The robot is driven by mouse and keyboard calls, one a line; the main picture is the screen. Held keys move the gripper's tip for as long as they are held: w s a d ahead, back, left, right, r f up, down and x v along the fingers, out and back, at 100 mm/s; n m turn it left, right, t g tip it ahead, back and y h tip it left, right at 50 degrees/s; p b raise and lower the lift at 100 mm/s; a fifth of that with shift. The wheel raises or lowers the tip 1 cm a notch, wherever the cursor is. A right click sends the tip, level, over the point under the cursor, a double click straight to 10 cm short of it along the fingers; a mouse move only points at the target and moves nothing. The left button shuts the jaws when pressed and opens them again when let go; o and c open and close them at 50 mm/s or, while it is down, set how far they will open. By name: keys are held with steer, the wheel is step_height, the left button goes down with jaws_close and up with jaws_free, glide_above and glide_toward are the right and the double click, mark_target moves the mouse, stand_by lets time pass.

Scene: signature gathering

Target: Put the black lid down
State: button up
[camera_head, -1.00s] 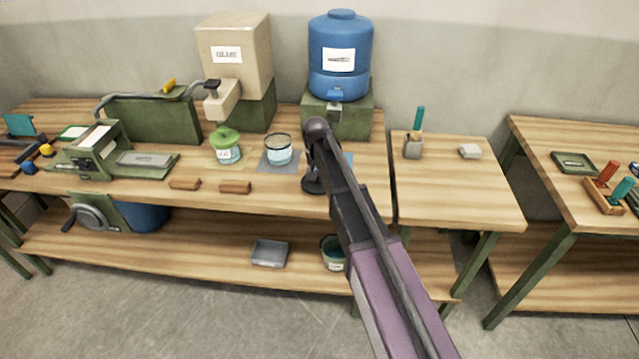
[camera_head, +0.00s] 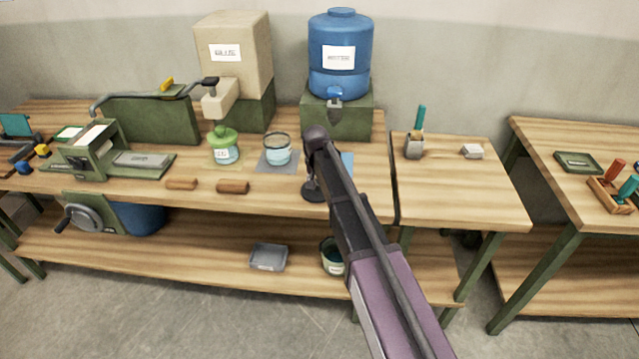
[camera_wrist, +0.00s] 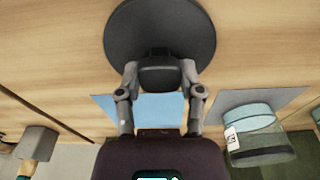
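The black lid (camera_head: 314,191) is a round dark disc with a knob, at the front of the long table just left of my arm. In the wrist view the lid (camera_wrist: 160,25) fills the top, with its knob between my two fingertips. My gripper (camera_wrist: 160,75) is shut on the knob; it also shows in the head view (camera_head: 311,176), partly hidden by my arm. The lid is over or on bare wood; I cannot tell whether it touches the table. A blue sheet (camera_head: 347,160) lies beside it, partly hidden.
An open glass jar (camera_head: 277,152) stands on a grey mat (camera_head: 263,165) left of the lid. A green-lidded jar (camera_head: 223,148) and two brown blocks (camera_head: 232,187) are further left. A blue water tank (camera_head: 341,50) stands behind. A small gap separates the right table (camera_head: 460,195).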

mark_target(317, 185)
steer(key=o, duration=0.4)
steer(key=shift+o, duration=0.2)
steer(key=shift+r, duration=0.15)
step_height(317, 185, up, 12)
steer(key=s+p, duration=0.1)
steer(key=p, duration=1.1)
steer(key=shift+s, duration=0.2)
stand_by(0.5)
